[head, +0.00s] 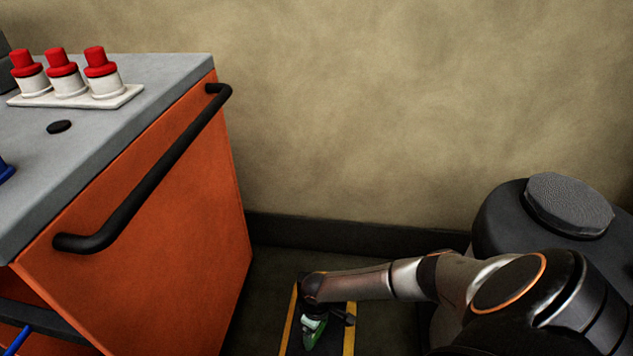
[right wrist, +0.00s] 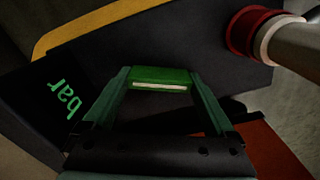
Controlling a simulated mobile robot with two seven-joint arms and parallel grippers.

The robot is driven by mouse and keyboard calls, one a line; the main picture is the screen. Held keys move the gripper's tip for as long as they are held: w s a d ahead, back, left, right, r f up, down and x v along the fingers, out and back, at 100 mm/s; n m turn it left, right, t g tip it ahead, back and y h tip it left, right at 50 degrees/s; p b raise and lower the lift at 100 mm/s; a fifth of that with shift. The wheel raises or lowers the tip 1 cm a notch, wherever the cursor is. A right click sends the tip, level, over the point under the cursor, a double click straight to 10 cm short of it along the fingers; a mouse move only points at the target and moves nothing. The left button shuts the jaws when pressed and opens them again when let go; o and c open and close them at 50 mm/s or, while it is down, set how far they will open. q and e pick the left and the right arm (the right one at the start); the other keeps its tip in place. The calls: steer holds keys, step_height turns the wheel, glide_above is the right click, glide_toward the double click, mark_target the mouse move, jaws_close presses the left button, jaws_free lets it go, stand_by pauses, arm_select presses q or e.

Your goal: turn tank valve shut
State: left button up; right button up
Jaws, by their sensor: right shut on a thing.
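My right gripper (head: 312,332) reaches down at the bottom middle of the head view, over a dark yellow-edged surface. In the right wrist view, its two teal fingers (right wrist: 161,92) are shut on a green bar-like handle with a white stripe, which I take for the valve handle (right wrist: 162,75). The valve's body is not clearly visible. In the head view the arm and gripper largely cover this spot. My left gripper is not in view.
An orange cabinet (head: 175,230) with a black rail (head: 150,185) stands left of the gripper. Several red-capped bottles, including one (head: 103,82), stand on its grey top. In the right wrist view, a dark panel reads "bar" (right wrist: 65,98), and a red-collared pipe (right wrist: 250,32) is close at right.

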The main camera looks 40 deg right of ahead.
steer(key=shift+s+a+r+m+p, duration=0.15)
steer(key=shift+m+p, duration=0.5)
steer(key=shift+m, duration=0.35)
steer(key=m+p, duration=0.1)
steer(key=m, duration=0.1)
steer(key=shift+m+p, duration=0.35)
steer(key=shift+m, duration=0.05)
arm_select(q)
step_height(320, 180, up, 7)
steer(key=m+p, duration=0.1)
steer(key=p, duration=0.2)
arm_select(e)
steer(key=m, duration=0.6)
steer(key=shift+m, duration=0.9)
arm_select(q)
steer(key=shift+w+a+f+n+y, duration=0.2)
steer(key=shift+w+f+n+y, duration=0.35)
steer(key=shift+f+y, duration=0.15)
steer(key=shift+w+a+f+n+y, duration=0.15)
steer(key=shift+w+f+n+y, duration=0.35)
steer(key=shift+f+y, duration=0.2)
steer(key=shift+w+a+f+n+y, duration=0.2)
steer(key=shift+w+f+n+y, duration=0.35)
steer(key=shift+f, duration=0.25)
arm_select(e)
steer(key=shift+m, duration=0.5)
steer(key=shift+d, duration=0.2)
steer(key=o, duration=1.1)
steer(key=shift+c, duration=0.2)
